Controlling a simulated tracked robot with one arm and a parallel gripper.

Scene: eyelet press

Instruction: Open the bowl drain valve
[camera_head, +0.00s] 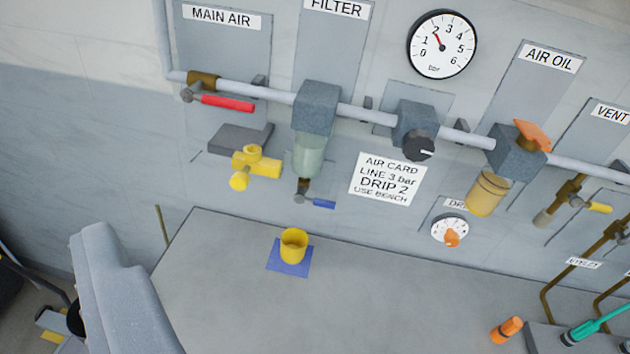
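The bowl drain valve (302,191) hangs under the clear greenish filter bowl (309,155), below the FILTER plate. Its small blue lever (319,203) sticks out to the right, nearly level and across the line of the outlet. A yellow cup (293,244) stands on a blue square mat (289,262) on the bench, below the valve and slightly left of it. No gripper fingers can be made out in this view, and nothing touches the blue lever.
The grey bench top (240,320) is mostly clear. A red lever (228,103) and a yellow fitting (256,162) are left of the bowl. A card (386,178) and regulator knob (419,145) are right. A large grey shape (120,285) blocks the lower left.

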